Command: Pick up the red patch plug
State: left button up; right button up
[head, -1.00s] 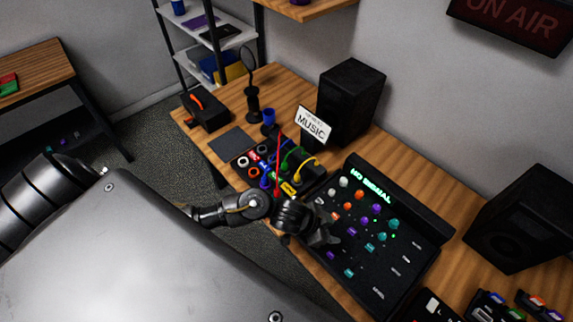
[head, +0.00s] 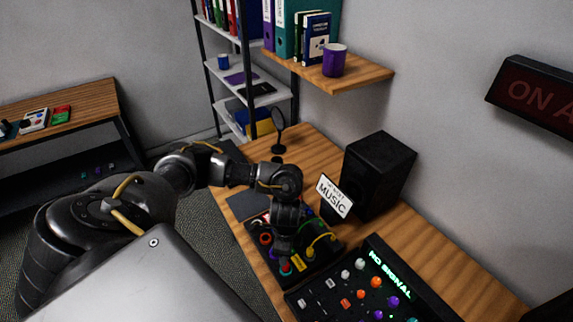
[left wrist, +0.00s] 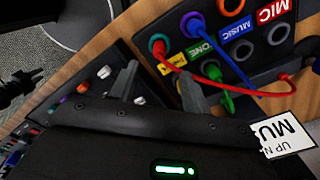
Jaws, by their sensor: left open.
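The red patch plug (left wrist: 158,47) sits upright in a teal-ringed socket of the dark patch panel (left wrist: 284,58), its red cable curving right. In the head view the plug (head: 285,267) shows just below my left gripper (head: 284,252), which hangs over the panel. In the left wrist view my left gripper (left wrist: 160,88) has its two fingers spread, nothing between them, and the plug lies beyond the tips. A green plug (left wrist: 212,70) is close beside the right finger. A blue plug (left wrist: 193,22) sits farther along the panel. My arm hides part of the panel in the head view.
A white MUSIC sign (head: 334,196) and a black speaker (head: 379,174) stand right of the panel. A yellow cable (head: 322,241) arches at its right side. The mixer (head: 372,290) is in front. A microphone (head: 278,130) stands at the back of the desk.

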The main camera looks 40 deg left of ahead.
aim_at(286, 268)
pick_arm(q)
jog(key=shift+f+b, duration=0.4)
jog(key=shift+f, duration=1.2)
notch_tip(286, 268, down, 4)
jog(key=shift+f+b, duration=0.2)
jog(key=shift+b, duration=0.2)
jog(key=shift+f, duration=0.2)
jog(key=shift+c, duration=0.4)
grip_shut()
